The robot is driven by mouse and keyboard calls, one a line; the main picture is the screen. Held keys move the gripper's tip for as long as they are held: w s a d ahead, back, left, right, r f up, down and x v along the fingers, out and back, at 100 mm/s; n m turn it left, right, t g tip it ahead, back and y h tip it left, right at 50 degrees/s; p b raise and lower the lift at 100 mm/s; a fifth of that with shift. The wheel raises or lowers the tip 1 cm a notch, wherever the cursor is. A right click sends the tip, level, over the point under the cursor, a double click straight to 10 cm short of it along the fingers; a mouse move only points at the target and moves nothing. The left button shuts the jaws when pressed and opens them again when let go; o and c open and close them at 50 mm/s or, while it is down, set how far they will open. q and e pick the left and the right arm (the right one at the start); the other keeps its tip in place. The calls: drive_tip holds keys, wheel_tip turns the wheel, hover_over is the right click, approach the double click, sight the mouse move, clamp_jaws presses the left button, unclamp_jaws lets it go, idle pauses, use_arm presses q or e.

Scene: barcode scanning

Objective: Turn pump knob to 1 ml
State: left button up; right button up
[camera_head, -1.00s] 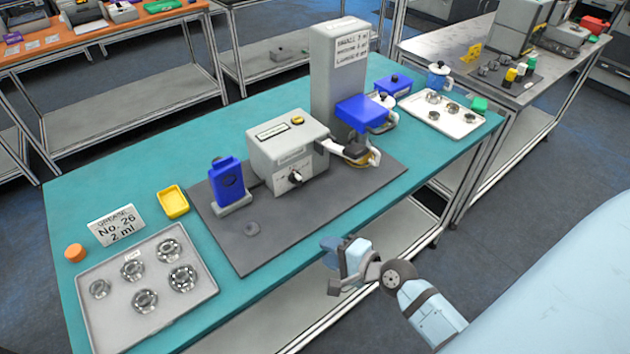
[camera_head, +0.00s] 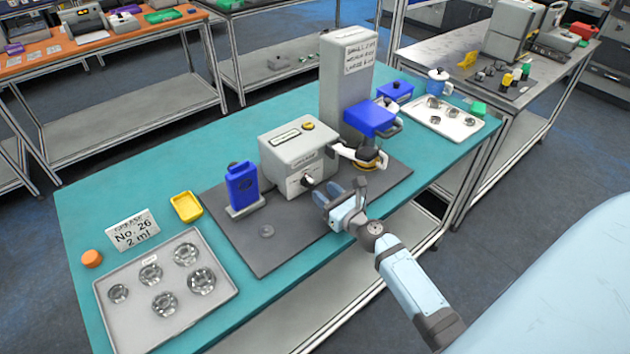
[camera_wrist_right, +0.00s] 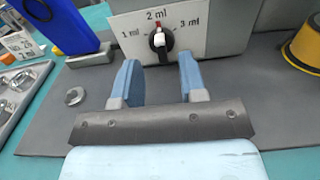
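The pump (camera_head: 290,150) is a grey box on a dark mat, with a small black knob (camera_head: 307,181) on its front face. In the right wrist view the knob (camera_wrist_right: 158,40) has a white and red pointer aimed up at the "2 ml" mark. The "1 ml" mark (camera_wrist_right: 130,33) is to its left and "3 ml" to its right. My right gripper (camera_head: 328,193) is just in front of the pump's front face. In the wrist view its two blue fingers (camera_wrist_right: 159,62) are apart with nothing between them, short of the knob. My left gripper is not in view.
A blue container (camera_head: 242,185) stands left of the pump. A small round piece (camera_head: 267,231) lies on the mat (camera_head: 285,245). A nozzle arm and amber-black cup (camera_head: 370,158) are to the right. A tray (camera_head: 225,295) of bearings and a "2 ml" card (camera_head: 133,230) are at left.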

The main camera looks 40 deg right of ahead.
sight(313, 183)
drive_tip(key=shift+w+a, duration=0.2)
drive_tip(key=shift+w, duration=2.1)
clamp_jaws()
